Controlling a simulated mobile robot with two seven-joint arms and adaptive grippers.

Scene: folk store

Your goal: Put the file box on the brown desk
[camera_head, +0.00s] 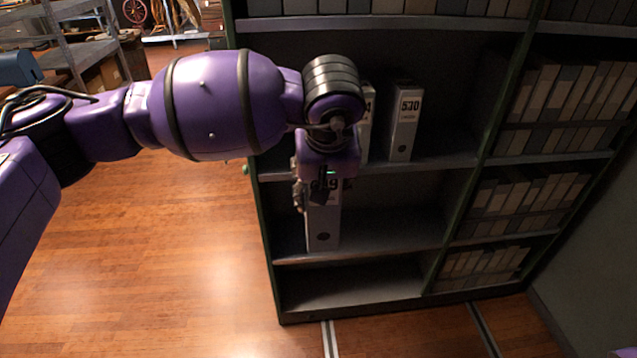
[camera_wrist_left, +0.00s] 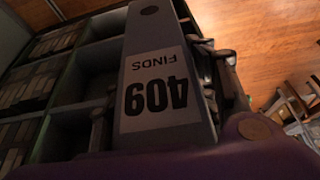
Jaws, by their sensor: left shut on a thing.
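A grey file box (camera_head: 322,228) with a white label stands upright at the shelf unit's lower middle level in the head view. In the left wrist view the file box (camera_wrist_left: 165,65) fills the middle, and its label reads "409 FINDS" upside down. My left gripper (camera_head: 322,190) reaches down from above and is shut on the top part of the file box. Its fingers (camera_wrist_left: 162,108) lie on both sides of the box in the wrist view. I cannot tell whether the box's bottom touches the shelf board. My right gripper and the brown desk are not clearly in view.
The dark shelf unit (camera_head: 396,172) has green edges. A box labelled 530 (camera_head: 403,122) and another partly hidden box (camera_head: 366,125) stand one level higher. Rows of file boxes (camera_head: 575,92) fill the right bays. Wooden floor (camera_head: 150,260) is open at the left; a metal rack (camera_head: 75,55) stands behind.

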